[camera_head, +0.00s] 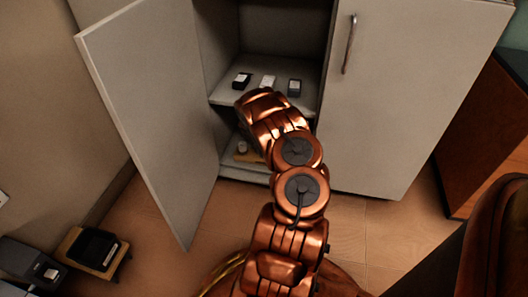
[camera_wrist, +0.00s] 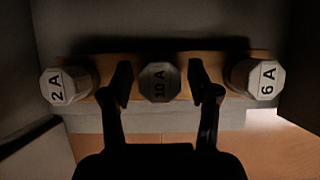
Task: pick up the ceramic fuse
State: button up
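Three ceramic fuses with pale octagonal faces stand in a row on a wooden board (camera_wrist: 215,60) in the wrist view. The fuse marked 2 A (camera_wrist: 57,87) is at left, the fuse marked 10 A (camera_wrist: 160,82) is in the middle, and the fuse marked 6 A (camera_wrist: 267,80) is at right. My gripper (camera_wrist: 160,90) is open, with one dark finger on each side of the 10 A fuse. I cannot tell whether the fingers touch it. In the head view my arm hides the gripper; one fuse (camera_head: 242,147) shows on the lower shelf.
The cabinet has an open left door (camera_head: 150,110) and a closed right door (camera_head: 405,90). The upper shelf (camera_head: 225,94) holds three small boxes close to my arm. At the lower left, a small wooden stand (camera_head: 70,245) bears a black device.

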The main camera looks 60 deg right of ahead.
jog(key=c, duration=0.9)
jog(key=shift+r, duration=0.1)
jog(key=shift+r+p, duration=1.45)
jog(key=shift+r, duration=0.45)
jog(key=shift+s+a+f, duration=0.15)
jog(key=shift+s+a, duration=0.05)
jog(key=shift+s, duration=0.15)
jog(key=s+a, duration=0.3)
jog(key=s, duration=0.1)
jog(key=s+a+r+p, duration=0.1)
jog(key=s+a, duration=0.5)
jog(key=s, duration=0.1)
jog(key=shift+s+a+r, duration=0.15)
jog(key=shift+s+a, duration=0.15)
jog(key=shift+a, duration=0.05)
